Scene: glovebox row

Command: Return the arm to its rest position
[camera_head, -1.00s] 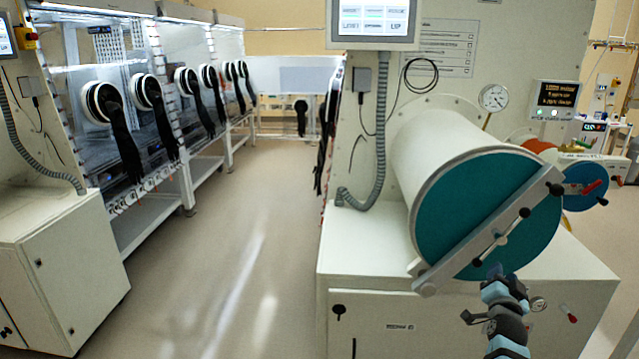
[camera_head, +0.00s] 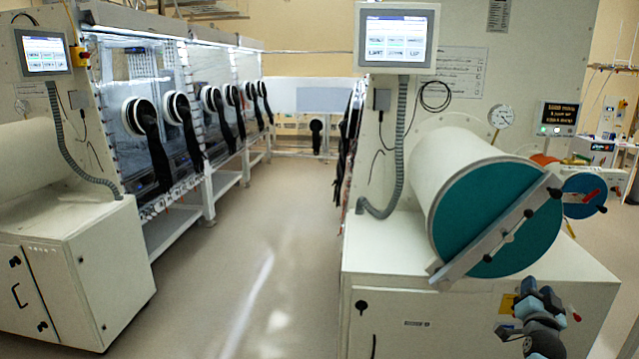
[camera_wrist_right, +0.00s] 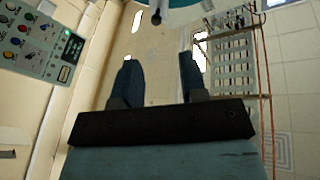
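My right arm comes up from the bottom right of the head view, and its gripper (camera_head: 537,290) is in front of and below the large round teal door (camera_head: 500,225). In the right wrist view the two dark blue fingers (camera_wrist_right: 160,65) stand well apart with nothing between them. A gap to the door seems to show, but its depth is hard to tell. My left arm and gripper are not in view.
The white cylindrical chamber (camera_head: 455,165) sits on a white cabinet (camera_head: 390,300) close to my right arm. A silver bar (camera_head: 490,235) crosses its door. Another cabinet (camera_head: 110,270) stands at left. The aisle floor (camera_head: 250,240) between is clear.

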